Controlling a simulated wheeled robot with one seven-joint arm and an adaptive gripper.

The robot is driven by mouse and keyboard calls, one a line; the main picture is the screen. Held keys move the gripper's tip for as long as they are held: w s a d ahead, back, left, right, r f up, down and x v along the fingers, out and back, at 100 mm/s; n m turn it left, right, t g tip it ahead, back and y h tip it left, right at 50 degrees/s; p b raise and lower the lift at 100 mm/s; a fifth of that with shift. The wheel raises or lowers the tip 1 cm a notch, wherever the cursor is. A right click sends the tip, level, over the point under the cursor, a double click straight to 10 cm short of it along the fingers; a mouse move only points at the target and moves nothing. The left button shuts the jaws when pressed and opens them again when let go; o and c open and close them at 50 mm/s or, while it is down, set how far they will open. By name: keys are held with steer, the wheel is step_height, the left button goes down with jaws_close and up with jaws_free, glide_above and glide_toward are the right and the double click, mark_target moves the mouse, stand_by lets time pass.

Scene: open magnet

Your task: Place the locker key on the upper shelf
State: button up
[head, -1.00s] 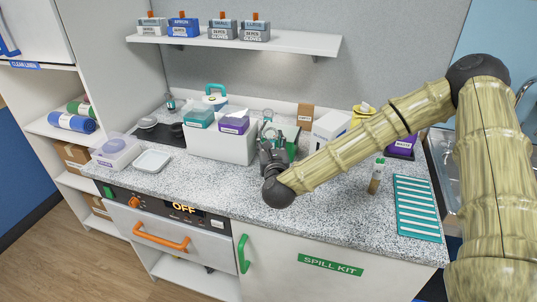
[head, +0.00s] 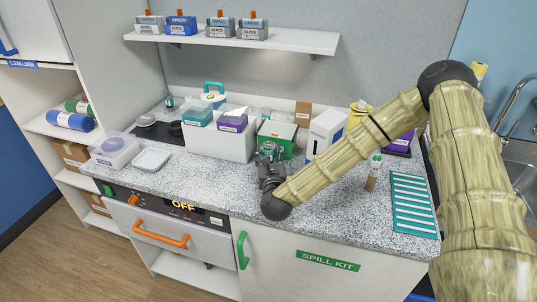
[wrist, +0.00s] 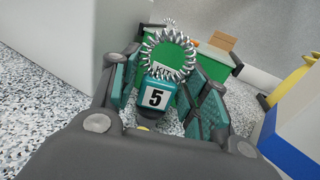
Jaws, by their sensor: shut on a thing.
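The locker key shows in the wrist view as a teal tag (wrist: 155,97) marked 5 with a silver coil band (wrist: 168,52). My gripper (wrist: 165,105) is shut on the tag, with a teal finger pad on each side. In the head view my gripper (head: 268,152) is above the counter, in front of a green box, and the key is small and hard to make out between its fingers. The upper shelf (head: 300,41) is on the back wall, above and behind my gripper.
Several labelled boxes (head: 195,26) fill the left and middle of the shelf; its right end is bare. On the counter (head: 215,180) stand a white bin (head: 205,143), a green box (head: 277,131), a white carton (head: 325,135) and a teal ribbed mat (head: 412,200).

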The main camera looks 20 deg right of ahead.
steer(key=o, duration=0.9)
steer(key=shift+o, duration=0.3)
steer(key=shift+r, duration=0.1)
